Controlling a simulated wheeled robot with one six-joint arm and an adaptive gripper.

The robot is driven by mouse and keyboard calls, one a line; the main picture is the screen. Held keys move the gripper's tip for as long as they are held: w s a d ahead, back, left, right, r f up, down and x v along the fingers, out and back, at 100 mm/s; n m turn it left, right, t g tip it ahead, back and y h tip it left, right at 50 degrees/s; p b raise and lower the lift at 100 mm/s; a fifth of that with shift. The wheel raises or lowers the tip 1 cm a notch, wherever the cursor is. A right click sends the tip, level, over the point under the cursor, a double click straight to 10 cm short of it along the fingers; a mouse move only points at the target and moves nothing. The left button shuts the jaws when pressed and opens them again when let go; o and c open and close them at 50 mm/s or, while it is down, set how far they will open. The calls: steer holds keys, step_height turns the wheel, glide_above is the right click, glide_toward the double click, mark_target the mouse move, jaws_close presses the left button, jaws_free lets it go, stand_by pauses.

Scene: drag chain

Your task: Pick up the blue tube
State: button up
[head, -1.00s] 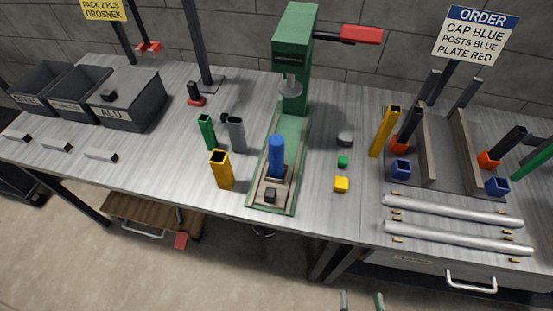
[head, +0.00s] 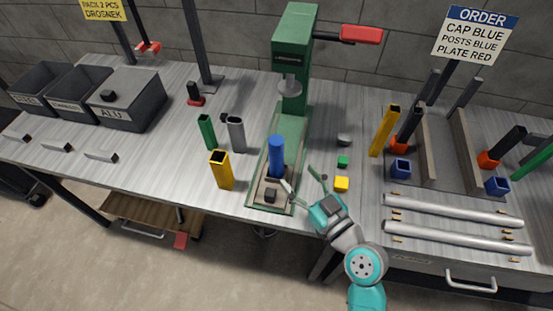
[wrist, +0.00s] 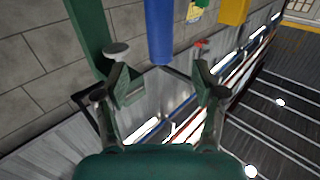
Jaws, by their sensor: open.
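The blue tube (head: 276,156) stands upright in the fixture on the base of the green press (head: 291,75), below the press ram. My gripper (head: 301,180) is open and empty, just right of and in front of the tube's lower part. In the wrist view the blue tube (wrist: 159,32) hangs down from the top edge, beyond and between the open fingers of my gripper (wrist: 160,84). The fingers do not appear to touch it.
A yellow square tube (head: 222,170), a grey tube (head: 236,134) and a green tube (head: 206,132) stand left of the press. A yellow block (head: 341,184) and a small green block (head: 343,161) lie to its right. The press's red handle (head: 361,35) sticks out above.

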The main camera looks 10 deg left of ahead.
mark_target(281, 153)
steer(key=x, duration=1)
steer(key=shift+w+a+r, duration=0.2)
steer(key=shift+w+a, duration=0.1)
jaws_close()
